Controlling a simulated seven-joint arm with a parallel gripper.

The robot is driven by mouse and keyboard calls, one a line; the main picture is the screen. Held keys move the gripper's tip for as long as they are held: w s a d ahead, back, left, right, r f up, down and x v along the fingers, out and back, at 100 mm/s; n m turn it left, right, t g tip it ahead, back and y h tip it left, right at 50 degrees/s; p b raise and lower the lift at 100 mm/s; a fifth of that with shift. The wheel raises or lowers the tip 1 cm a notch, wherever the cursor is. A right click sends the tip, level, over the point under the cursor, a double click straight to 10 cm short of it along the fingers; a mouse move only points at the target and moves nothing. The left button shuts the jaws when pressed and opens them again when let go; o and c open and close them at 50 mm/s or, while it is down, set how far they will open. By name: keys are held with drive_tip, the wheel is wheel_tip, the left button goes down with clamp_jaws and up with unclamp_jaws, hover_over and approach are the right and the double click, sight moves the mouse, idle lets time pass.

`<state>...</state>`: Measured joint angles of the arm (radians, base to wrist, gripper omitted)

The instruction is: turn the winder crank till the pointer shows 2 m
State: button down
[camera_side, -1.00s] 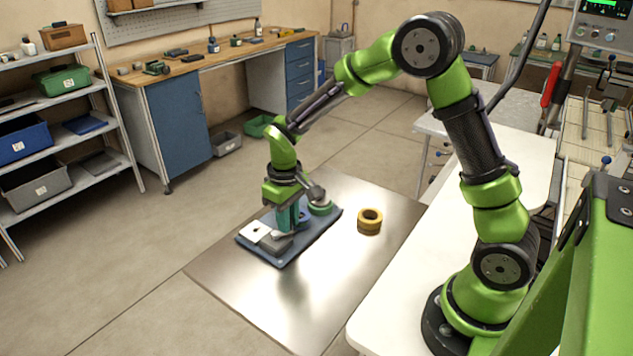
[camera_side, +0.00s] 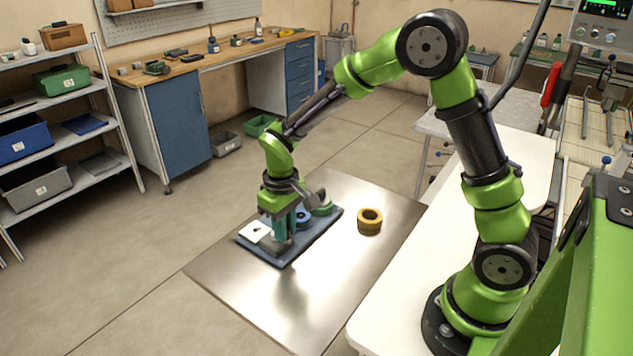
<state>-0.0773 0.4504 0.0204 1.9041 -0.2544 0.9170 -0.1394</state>
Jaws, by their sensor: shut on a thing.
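The winder is a dark blue base plate (camera_side: 284,258) on the metal sheet, with a white dial plate (camera_side: 254,232) at its left end. The pointer and dial marks are too small to read. A blue reel (camera_side: 303,217) stands at the middle and a green reel (camera_side: 322,208) toward the right end. My gripper (camera_side: 283,232) is low over the plate, between the white dial and the blue reel. It is shut on the crank, which is mostly hidden by the fingers and wrist.
A yellow tape roll (camera_side: 369,222) sits on the metal sheet (camera_side: 310,300) to the right of the winder. The sheet's front part is clear. A white table (camera_side: 440,240) stands at right, and a shelf (camera_side: 100,150) stands far left.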

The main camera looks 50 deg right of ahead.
drive_tip(key=shift+w+a, duration=0.1)
drive_tip(key=shift+a, duration=0.7)
drive_tip(key=shift+w+a, duration=0.45)
drive_tip(key=shift+w+a, duration=0.35)
drive_tip(key=shift+w, duration=0.3)
